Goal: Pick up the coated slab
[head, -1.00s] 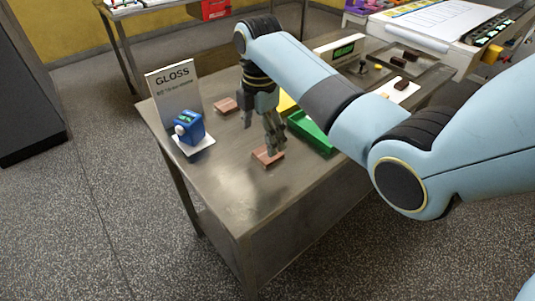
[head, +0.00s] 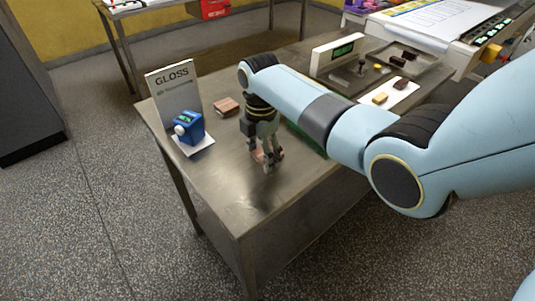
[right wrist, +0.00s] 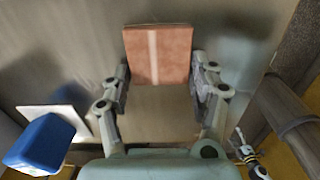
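The slab (right wrist: 158,55), reddish brown with a pale streak down its face, lies between the two fingers of my right gripper (right wrist: 159,75) in the right wrist view. One finger is at each side edge, very close to it. I cannot tell whether they press on it. In the head view the right gripper (head: 266,163) is low over the steel table (head: 235,190), and its fingers hide most of this slab. A second brownish slab (head: 228,106) lies on the table behind it, to the left.
A blue device (head: 189,127) on a white plate stands left of the gripper, before the GLOSS sign (head: 173,92). My right arm partly hides a green tray (head: 304,139). A white board with small pieces (head: 398,92) lies farther right. The table's front is bare.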

